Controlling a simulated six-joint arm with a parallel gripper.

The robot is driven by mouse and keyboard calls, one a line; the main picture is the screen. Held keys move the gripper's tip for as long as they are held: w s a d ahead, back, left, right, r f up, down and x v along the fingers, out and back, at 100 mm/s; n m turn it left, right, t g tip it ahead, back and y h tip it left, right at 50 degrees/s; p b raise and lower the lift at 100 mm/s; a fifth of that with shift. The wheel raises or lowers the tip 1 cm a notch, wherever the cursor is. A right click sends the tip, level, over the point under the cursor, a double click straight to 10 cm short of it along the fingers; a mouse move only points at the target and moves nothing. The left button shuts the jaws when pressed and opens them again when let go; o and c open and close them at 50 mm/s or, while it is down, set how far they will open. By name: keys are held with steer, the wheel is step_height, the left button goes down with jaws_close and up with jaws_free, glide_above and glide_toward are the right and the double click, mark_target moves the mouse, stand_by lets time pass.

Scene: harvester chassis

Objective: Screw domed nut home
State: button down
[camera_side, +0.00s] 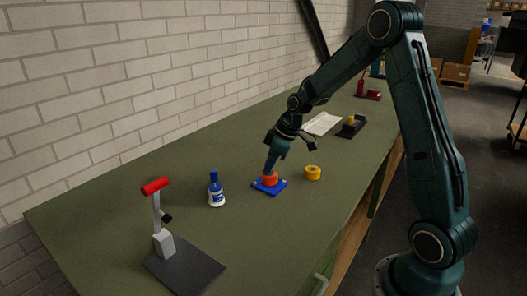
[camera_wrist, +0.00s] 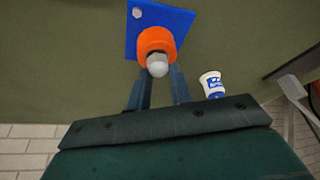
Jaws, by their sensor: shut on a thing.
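The domed nut (camera_wrist: 157,66) shows in the wrist view as a pale grey rounded cap between my fingertips, against the orange round part (camera_wrist: 153,39). The orange part stands on a blue square plate (camera_wrist: 181,22), with a light bolt head at one corner. My gripper (camera_wrist: 158,76) is shut on the domed nut. In the side view my gripper (camera_side: 269,168) points down onto the orange part (camera_side: 269,180) on the blue plate (camera_side: 283,187); the nut is hidden there. I cannot tell how far the nut is threaded.
A white bottle with a blue cap (camera_side: 216,191) stands left of the plate. A yellow ring (camera_side: 313,173) lies close on its right. A black tray (camera_side: 354,129) and white paper (camera_side: 321,124) lie farther back. A brick wall borders the green bench.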

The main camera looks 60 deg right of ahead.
steer(key=shift+m+h, duration=0.7)
steer(key=shift+m, duration=1.2)
steer(key=shift+m+h, duration=0.4)
steer(key=shift+m, duration=0.7)
steer(key=shift+m+h, duration=0.6)
steer(key=shift+m, duration=0.9)
steer(key=m+h, duration=0.1)
steer(key=m, duration=0.2)
steer(key=shift+m+g+h, duration=0.3)
steer(key=shift+m+g, duration=0.1)
steer(key=shift+m, duration=0.6)
